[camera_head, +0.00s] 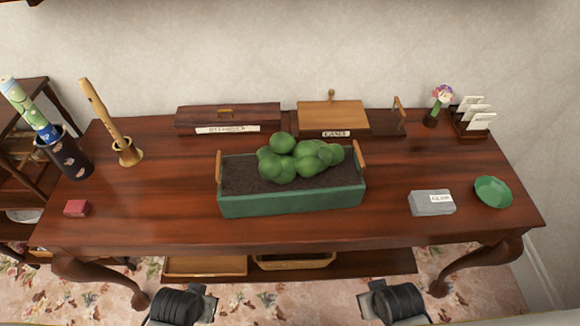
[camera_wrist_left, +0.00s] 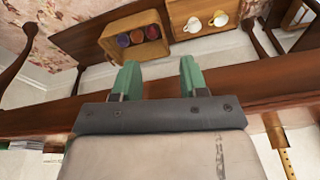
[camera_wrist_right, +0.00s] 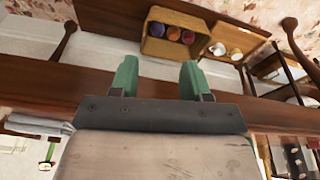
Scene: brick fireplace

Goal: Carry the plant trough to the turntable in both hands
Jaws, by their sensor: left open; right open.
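The plant trough (camera_head: 290,203) is a long green box with dark soil, a clump of rounded green plants (camera_head: 290,160) and a wooden handle at each end. It stands upright on the middle of the table. My left gripper (camera_wrist_left: 158,77) is open and empty in the left wrist view. My right gripper (camera_wrist_right: 158,78) is open and empty in the right wrist view. In the head view my two wrists are at the bottom edge, in front of the table and apart from the trough; the fingers are not clear there. I cannot make out a turntable.
Behind the trough are a long dark box (camera_head: 228,118) and a wooden-lidded box (camera_head: 333,115). A red block (camera_head: 77,208), vase (camera_head: 67,158) and flute on a stand (camera_head: 127,152) are left. A grey box (camera_head: 432,203) and green dish (camera_head: 493,191) are right. The front strip is clear.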

